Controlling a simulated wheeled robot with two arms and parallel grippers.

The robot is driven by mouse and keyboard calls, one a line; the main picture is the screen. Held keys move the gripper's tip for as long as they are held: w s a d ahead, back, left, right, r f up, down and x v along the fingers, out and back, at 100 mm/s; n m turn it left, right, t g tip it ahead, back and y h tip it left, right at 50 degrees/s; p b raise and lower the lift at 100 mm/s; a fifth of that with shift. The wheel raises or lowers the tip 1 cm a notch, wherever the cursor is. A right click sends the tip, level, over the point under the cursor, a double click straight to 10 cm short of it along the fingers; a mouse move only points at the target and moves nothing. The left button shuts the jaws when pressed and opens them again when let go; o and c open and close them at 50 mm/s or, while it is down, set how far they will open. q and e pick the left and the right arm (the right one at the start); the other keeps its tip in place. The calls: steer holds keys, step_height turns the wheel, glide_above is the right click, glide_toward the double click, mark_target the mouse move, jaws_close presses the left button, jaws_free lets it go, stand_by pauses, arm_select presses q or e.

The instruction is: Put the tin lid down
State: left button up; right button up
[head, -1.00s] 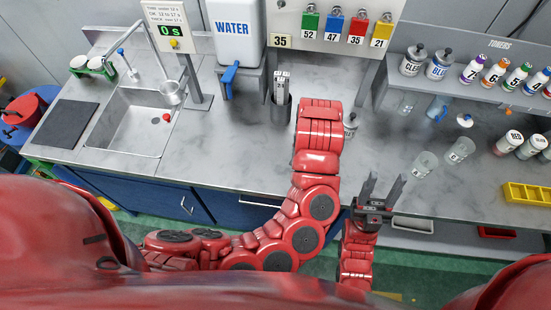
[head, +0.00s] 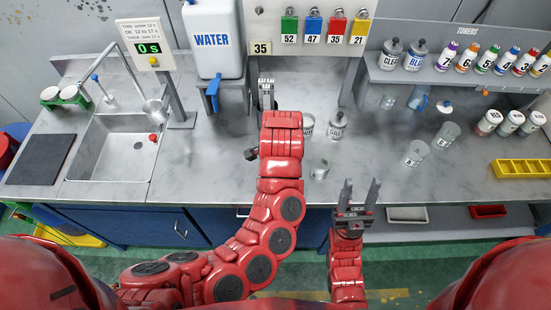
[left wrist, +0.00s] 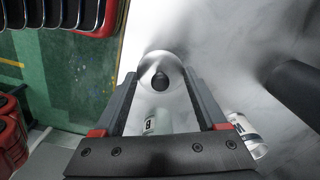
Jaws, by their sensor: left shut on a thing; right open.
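The tin lid (left wrist: 147,66) is a round, shiny metal disc with a dark knob at its middle. In the left wrist view it sits between the fingertips of my left gripper (left wrist: 160,73), which is shut on its rim.
A small grey metal cylinder (head: 320,170) stands on the counter (head: 225,165) right of my left arm. A labelled bottle (head: 337,127) and clear beakers (head: 415,153) stand nearby. The sink (head: 115,150) and the yellow tray (head: 522,168) flank the work area.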

arm_select(q)
steer(key=w, duration=0.4)
steer(key=w+a+b, duration=0.1)
steer(key=w, duration=0.1)
steer(key=shift+w+a+f, duration=0.1)
steer(key=shift+w+f, duration=0.25)
steer(key=shift+w, duration=0.05)
steer(key=shift+w+a, duration=0.1)
steer(key=shift+w, duration=0.25)
steer(key=shift+f, duration=0.2)
step_height(320, 180, down, 3)
steer(key=shift+s+r+p, duration=0.1)
steer(key=shift+r+p, duration=0.05)
steer(key=shift+p, duration=1)
steer(key=shift+f, duration=0.2)
steer(key=shift+f, duration=0.1)
steer(key=o, duration=1.2)
steer(key=shift+o, duration=0.2)
